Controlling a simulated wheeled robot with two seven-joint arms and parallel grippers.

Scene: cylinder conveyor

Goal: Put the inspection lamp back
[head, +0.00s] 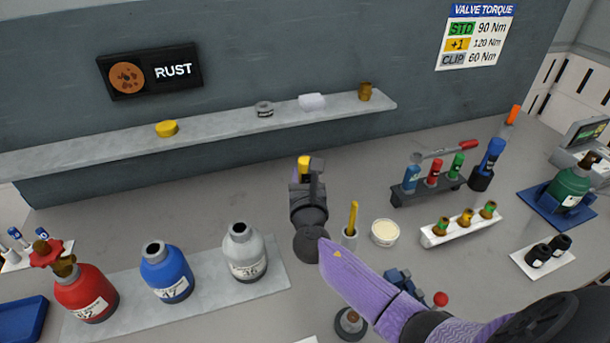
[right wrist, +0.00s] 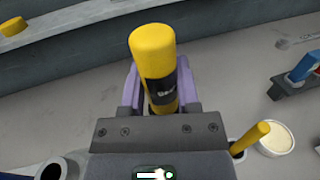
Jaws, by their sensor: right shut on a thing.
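The inspection lamp looks to be the yellow cylinder with a black band (head: 304,163) held by my right gripper (head: 312,172). In the right wrist view the lamp (right wrist: 153,55) stands up between the purple-sided fingers, which are shut on it. The lamp's lower end is hidden behind the gripper. In the head view the gripper is over the middle of the bench, below the wall shelf. My left gripper is not in view.
Red (head: 85,292), blue (head: 167,272) and grey (head: 245,252) bottles stand on a mat at left. A cup with a yellow stick (head: 353,218) and a cream-coloured tub (head: 385,232) are right of my gripper. A dark rack (head: 428,190) and white rack (head: 460,225) stand farther right. The shelf (head: 220,120) runs along the wall.

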